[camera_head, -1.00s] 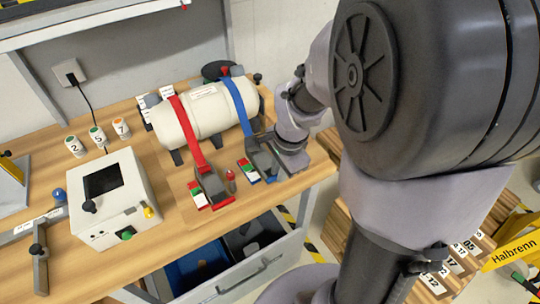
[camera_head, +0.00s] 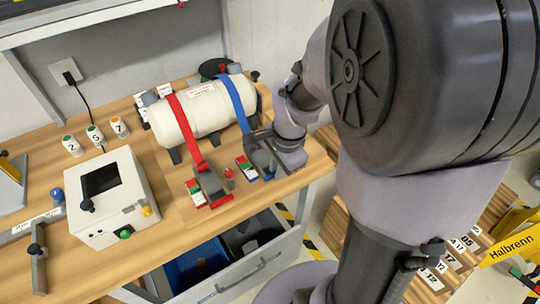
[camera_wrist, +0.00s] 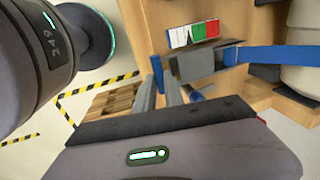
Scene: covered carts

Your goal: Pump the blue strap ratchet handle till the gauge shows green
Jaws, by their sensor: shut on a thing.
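The blue strap (camera_head: 238,102) runs over the right part of a white cylinder (camera_head: 200,112) and down to its ratchet at the bench front. In the wrist view the strap (camera_wrist: 285,54) enters the grey ratchet body (camera_wrist: 208,64). My gripper (camera_head: 262,146) is at this ratchet, shut on the blue handle, which shows between the fingers in the wrist view (camera_wrist: 157,76). The blue strap's gauge (camera_head: 246,168) lies just left of the ratchet. In the wrist view the gauge (camera_wrist: 193,34) shows white, green and red parts; its dark pointer appears near the white-green border.
A red strap (camera_head: 187,130) with its own ratchet (camera_head: 211,186) and gauge (camera_head: 194,193) sits to the left. A small red knob (camera_head: 229,177) stands between the ratchets. An open drawer (camera_head: 250,262) juts out below the bench. A white box (camera_head: 107,215) stands further left.

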